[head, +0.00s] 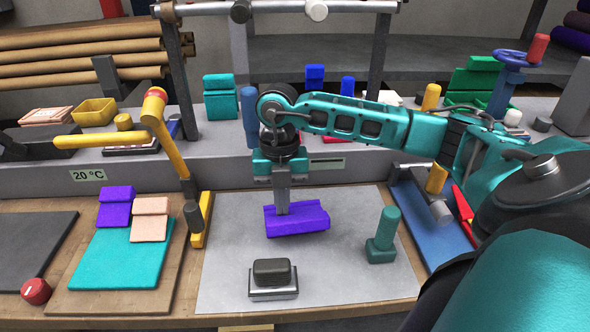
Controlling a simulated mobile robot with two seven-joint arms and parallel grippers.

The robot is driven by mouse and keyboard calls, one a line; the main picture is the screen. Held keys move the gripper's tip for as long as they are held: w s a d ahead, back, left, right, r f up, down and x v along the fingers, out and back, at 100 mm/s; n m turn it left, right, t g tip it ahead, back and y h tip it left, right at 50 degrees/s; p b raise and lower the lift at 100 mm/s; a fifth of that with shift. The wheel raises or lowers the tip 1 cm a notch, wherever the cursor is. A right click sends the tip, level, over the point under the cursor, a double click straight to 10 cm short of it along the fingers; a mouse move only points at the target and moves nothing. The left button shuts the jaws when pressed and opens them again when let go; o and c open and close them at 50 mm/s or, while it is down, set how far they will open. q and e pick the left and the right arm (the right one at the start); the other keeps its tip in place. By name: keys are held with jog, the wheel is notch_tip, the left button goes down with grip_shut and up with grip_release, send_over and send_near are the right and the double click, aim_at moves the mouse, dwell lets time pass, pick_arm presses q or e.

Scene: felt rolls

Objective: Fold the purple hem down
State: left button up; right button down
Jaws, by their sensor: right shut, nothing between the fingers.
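A purple felt piece (300,219) lies on the grey mat (335,265) in the middle of the bench. It looks like a thick strip with a raised ridge. My right gripper (282,212) points down at its left part, with the fingertips touching or just in front of it; I cannot tell which. The gripper is shut and holds nothing. Another purple piece (115,208) lies on the teal felt (120,262) at the left, beside a pink piece (150,220). Which piece carries the hem is not clear. My left gripper is not in view.
A dark block on a metal base (272,275) stands on the mat's front. A teal peg (383,232) stands at the mat's right. A yellow lever (170,140) rises left of the mat. A red knob (36,291) sits at the front left.

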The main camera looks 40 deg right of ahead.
dwell(0.3)
jog(key=shift+s+a+f, duration=0.1)
jog(key=shift+s+f, duration=0.05)
jog(key=shift+w+d+r, duration=0.25)
jog(key=shift+w+r, duration=0.1)
jog(key=shift+w+d+r+p, duration=0.35)
jog(key=shift+w+d+r, duration=0.2)
jog(key=shift+w, duration=0.15)
jog(key=shift+w+d+r+p, duration=0.4)
jog(key=shift+w+r, duration=0.1)
jog(key=shift+w, duration=0.2)
notch_tip(320, 180, up, 7)
jog(key=shift+w+d+r, duration=0.2)
jog(key=shift+w+d, duration=0.1)
jog(key=shift+w, duration=0.05)
